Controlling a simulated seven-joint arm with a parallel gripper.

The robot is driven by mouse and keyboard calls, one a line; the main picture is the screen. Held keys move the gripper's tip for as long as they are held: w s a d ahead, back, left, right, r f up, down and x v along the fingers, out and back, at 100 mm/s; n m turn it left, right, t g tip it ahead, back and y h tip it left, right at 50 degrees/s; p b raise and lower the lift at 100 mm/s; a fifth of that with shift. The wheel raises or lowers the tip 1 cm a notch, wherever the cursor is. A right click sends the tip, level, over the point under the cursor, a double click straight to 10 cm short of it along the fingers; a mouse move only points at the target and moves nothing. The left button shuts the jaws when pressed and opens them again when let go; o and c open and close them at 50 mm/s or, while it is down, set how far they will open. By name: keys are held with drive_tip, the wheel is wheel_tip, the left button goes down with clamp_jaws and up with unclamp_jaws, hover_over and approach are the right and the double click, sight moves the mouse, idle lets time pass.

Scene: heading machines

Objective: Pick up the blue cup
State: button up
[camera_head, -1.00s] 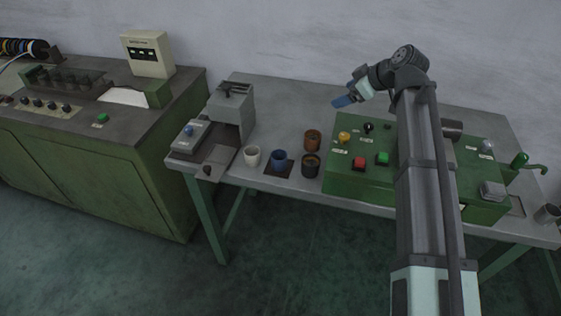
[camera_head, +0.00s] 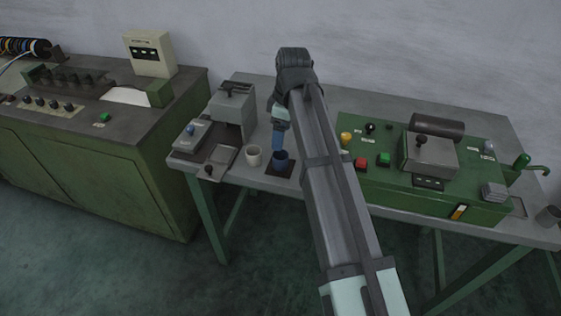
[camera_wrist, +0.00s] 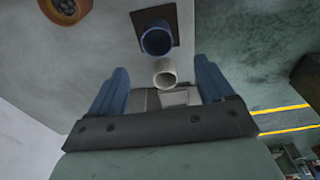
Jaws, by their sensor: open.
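The blue cup (camera_head: 280,159) stands upright on a dark square mat (camera_head: 283,172) on the grey table, right of a white cup (camera_head: 253,156). In the head view my gripper (camera_head: 278,147) is right above or just behind the cup, pointing down, and hides part of it. In the wrist view the blue cup (camera_wrist: 157,38) lies beyond the fingertips, near the line between them, with the white cup (camera_wrist: 165,72) beside it. My gripper (camera_wrist: 160,80) is open with two blue fingers and nothing between them.
A grey coffee-machine-like unit (camera_head: 232,110) stands left of the cups. A green control panel (camera_head: 400,190) with buttons and a grey box is to the right. My arm hides the table just right of the blue cup; a brown cup (camera_wrist: 66,8) shows in the wrist view.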

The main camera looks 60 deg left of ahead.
hover_over(281, 157)
drive_tip(key=s+d, duration=0.2)
drive_tip(key=f, duration=0.5)
drive_tip(key=shift+w+f, duration=0.25)
drive_tip(key=shift+f, duration=0.05)
drive_tip(key=shift+w+a+f, duration=0.1)
drive_tip(key=shift+w+f, duration=0.05)
drive_tip(key=shift+f, duration=2.45)
drive_tip(key=shift+c, duration=0.4)
drive_tip(key=c, duration=1)
